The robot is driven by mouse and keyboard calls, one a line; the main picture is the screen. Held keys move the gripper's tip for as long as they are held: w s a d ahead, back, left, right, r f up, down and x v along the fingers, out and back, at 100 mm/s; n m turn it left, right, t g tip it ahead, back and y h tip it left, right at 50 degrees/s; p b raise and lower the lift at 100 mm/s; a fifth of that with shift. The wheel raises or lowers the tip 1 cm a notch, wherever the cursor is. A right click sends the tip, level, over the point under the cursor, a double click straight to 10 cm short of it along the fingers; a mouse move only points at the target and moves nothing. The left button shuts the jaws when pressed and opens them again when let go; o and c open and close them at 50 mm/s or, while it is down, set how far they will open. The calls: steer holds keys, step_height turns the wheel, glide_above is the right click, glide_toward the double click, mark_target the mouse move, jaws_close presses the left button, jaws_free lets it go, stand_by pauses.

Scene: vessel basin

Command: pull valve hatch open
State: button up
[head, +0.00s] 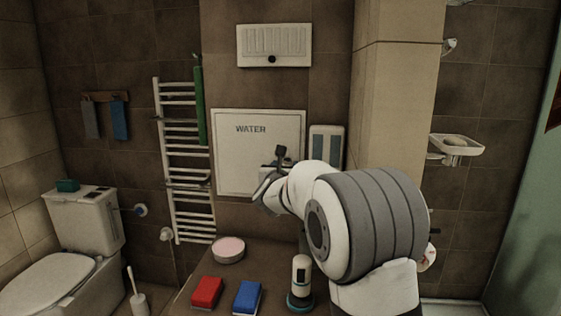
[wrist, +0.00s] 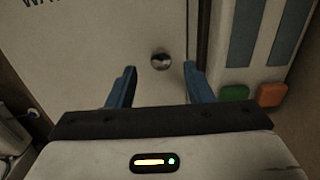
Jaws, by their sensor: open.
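The valve hatch (head: 240,125) is a pale square panel marked "WATER" on the brown tiled wall, and it looks closed. In the wrist view the hatch (wrist: 80,60) fills the left and middle. Its small round shiny knob (wrist: 160,62) sits near the hatch's right edge. My gripper (wrist: 160,78) is open, with its two blue fingers apart and nothing between them. The knob shows just beyond the fingertips, roughly midway between them; the exact distance cannot be told. In the head view my arm hides the hatch's lower right part and the knob.
A panel with blue-grey strips (head: 327,145) is right of the hatch, with green (wrist: 234,93) and orange (wrist: 270,95) pieces below. A towel radiator (head: 185,160) stands left. Below are a round dish (head: 229,248), red (head: 207,291) and blue (head: 247,296) blocks, and a bottle (head: 301,277).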

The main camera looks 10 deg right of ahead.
mark_target(286, 161)
steer(key=shift+p+x, duration=0.45)
steer(key=shift+x, duration=1.65)
steer(key=shift+c, duration=0.5)
jaws_close()
